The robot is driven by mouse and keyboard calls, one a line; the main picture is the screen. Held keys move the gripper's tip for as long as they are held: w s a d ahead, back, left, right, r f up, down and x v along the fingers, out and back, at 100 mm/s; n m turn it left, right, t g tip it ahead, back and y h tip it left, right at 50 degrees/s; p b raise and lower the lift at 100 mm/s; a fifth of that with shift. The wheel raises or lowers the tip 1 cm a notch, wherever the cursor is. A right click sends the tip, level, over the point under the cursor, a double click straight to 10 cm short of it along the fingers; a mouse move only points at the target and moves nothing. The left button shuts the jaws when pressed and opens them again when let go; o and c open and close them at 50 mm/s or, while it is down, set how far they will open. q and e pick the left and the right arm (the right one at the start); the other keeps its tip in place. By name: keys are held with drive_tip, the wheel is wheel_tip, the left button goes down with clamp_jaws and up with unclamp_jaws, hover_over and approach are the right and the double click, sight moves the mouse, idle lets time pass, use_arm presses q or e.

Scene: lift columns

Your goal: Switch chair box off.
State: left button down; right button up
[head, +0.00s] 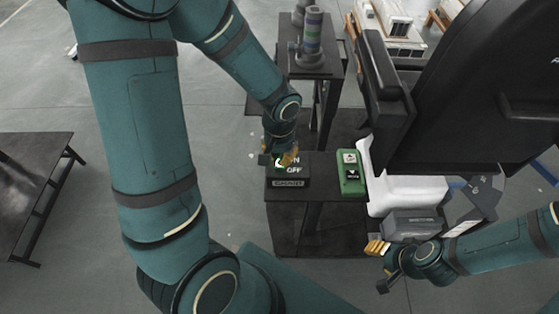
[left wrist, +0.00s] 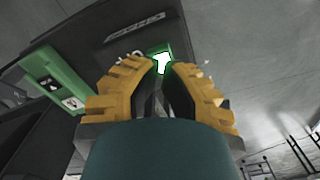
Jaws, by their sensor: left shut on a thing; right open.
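A black switch box (head: 288,183) with ON and OFF lettering and a small label on its front stands on a dark stand. My right gripper (head: 376,248) is open and empty at the lower right, below the chair, away from the box.
A green control box (head: 351,173) with two buttons sits right of the black box. A large black chair (head: 460,90) with a white base fills the right side. A dark table (head: 35,185) stands at the left, with open floor between.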

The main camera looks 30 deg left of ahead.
sight(279, 166)
use_arm(q)
drive_tip(key=shift+f+b, duration=1.7)
drive_tip(key=shift+f, duration=0.05)
idle(1.4)
drive_tip(key=shift+r, duration=0.15)
drive_tip(key=shift+r+p, duration=2.7)
drive_tip(key=shift+r, duration=0.75)
